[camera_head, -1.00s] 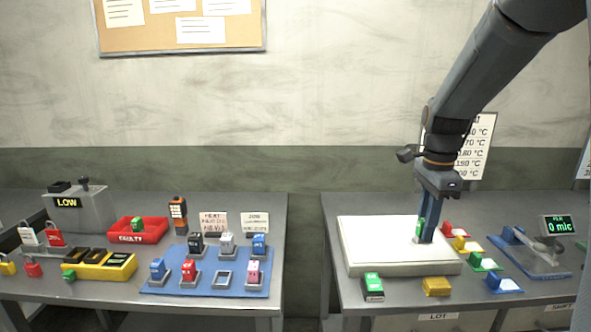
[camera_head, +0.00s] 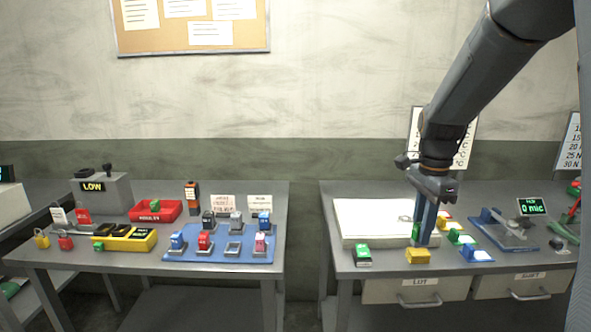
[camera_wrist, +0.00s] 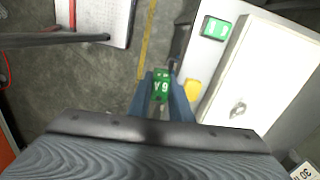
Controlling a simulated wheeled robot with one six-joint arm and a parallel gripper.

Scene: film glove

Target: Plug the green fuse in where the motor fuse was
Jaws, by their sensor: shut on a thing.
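My gripper (camera_head: 426,235) is over the front of the right bench, pointing down. It is shut on the green fuse (camera_wrist: 160,86), which shows between the blue fingers in the wrist view, with its lettering up. In the head view only a sliver of the green fuse (camera_head: 416,231) shows beside the fingers. On the left bench a blue board (camera_head: 180,256) carries several coloured fuses in grey holders. One holder (camera_head: 234,249) in its front row is empty, between a red fuse (camera_head: 204,241) and a pink one (camera_head: 260,243).
A white slab (camera_head: 370,215) lies on the right bench. A green block (camera_head: 363,256) and a yellow block (camera_head: 418,256) lie before it. A red FAULTY tray (camera_head: 150,217) and a yellow unit (camera_head: 137,244) stand on the left bench. A floor gap separates the benches.

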